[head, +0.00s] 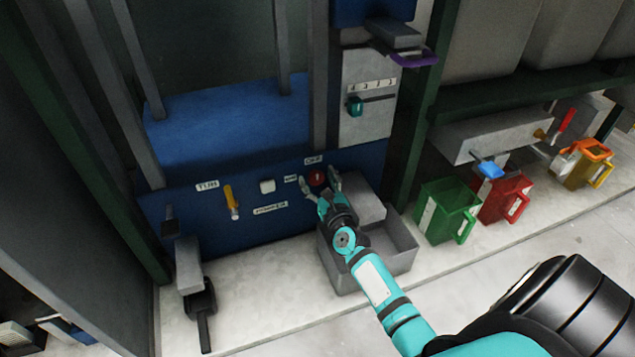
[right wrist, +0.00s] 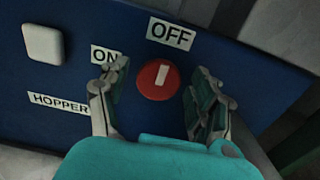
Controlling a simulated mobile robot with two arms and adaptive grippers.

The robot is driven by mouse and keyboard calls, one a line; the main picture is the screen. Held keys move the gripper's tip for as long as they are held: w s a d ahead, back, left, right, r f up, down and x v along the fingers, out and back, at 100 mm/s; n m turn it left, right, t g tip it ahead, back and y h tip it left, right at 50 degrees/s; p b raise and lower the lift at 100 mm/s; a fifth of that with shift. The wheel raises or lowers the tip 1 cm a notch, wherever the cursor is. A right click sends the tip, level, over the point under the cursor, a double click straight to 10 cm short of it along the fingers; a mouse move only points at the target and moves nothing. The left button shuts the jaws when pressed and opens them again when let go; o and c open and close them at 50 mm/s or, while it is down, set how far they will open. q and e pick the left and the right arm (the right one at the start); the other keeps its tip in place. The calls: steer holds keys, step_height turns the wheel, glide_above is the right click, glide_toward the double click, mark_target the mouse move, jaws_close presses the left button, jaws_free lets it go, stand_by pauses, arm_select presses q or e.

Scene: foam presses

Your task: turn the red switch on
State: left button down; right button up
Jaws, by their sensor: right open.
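The red switch (head: 317,177) is a round red knob on the blue front panel of the press. In the right wrist view the red switch (right wrist: 158,80) carries a white bar standing nearly upright, toward the OFF label (right wrist: 171,33). The ON label (right wrist: 104,55) is to its left, partly covered by a finger. My right gripper (head: 321,187) is open in front of the knob. In the right wrist view its fingers (right wrist: 158,98) stand on either side of the knob, apart from it. My left gripper is not in view.
A yellow lever (head: 231,202) and a white button (head: 267,186) are on the panel to the left. A grey open box (head: 398,262) stands below my right gripper. Green (head: 436,222) and red (head: 516,182) jugs stand to the right. A lever slider (head: 355,106) is above.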

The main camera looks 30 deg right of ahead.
steer(key=shift+w+d, duration=0.1)
steer(key=shift+w, duration=0.15)
steer(key=c, duration=1.1)
